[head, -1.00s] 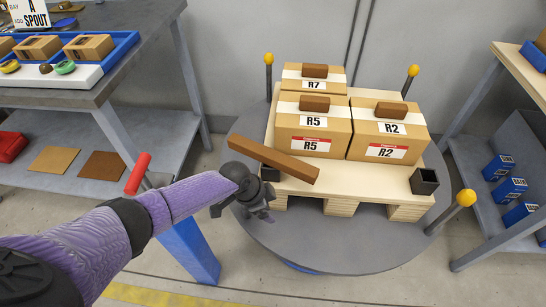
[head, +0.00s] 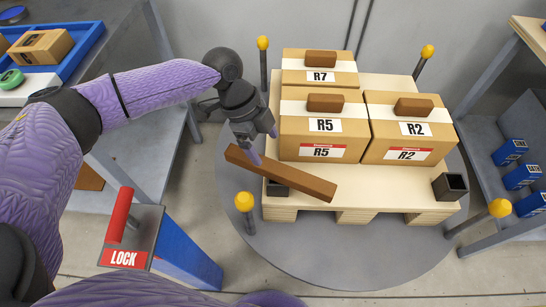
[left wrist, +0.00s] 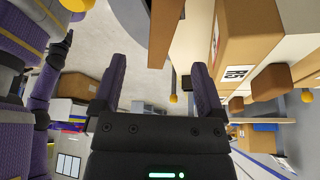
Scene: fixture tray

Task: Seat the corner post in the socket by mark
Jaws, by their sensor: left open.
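The corner post appears to be the long brown bar (head: 290,180), lying slanted across the front left corner of the pallet, over a black socket (head: 277,190) it partly hides. A second black square socket (head: 450,187), open and empty, stands at the front right corner. My left gripper (head: 264,145) is open, pointing down close to the bar's left half; whether it touches is unclear. In the left wrist view the brown bar (left wrist: 162,35) shows beyond the gap between the spread fingers (left wrist: 157,85). I cannot make out a mark by either socket. My right gripper is not in view.
The pallet (head: 390,185) carries boxes R7 (head: 320,76), R5 (head: 323,152) and R2 (head: 410,155) behind the bar. Yellow-topped posts (head: 244,202) stand around the round grey platform (head: 330,260). A red-handled LOCK stand (head: 125,256) is at front left.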

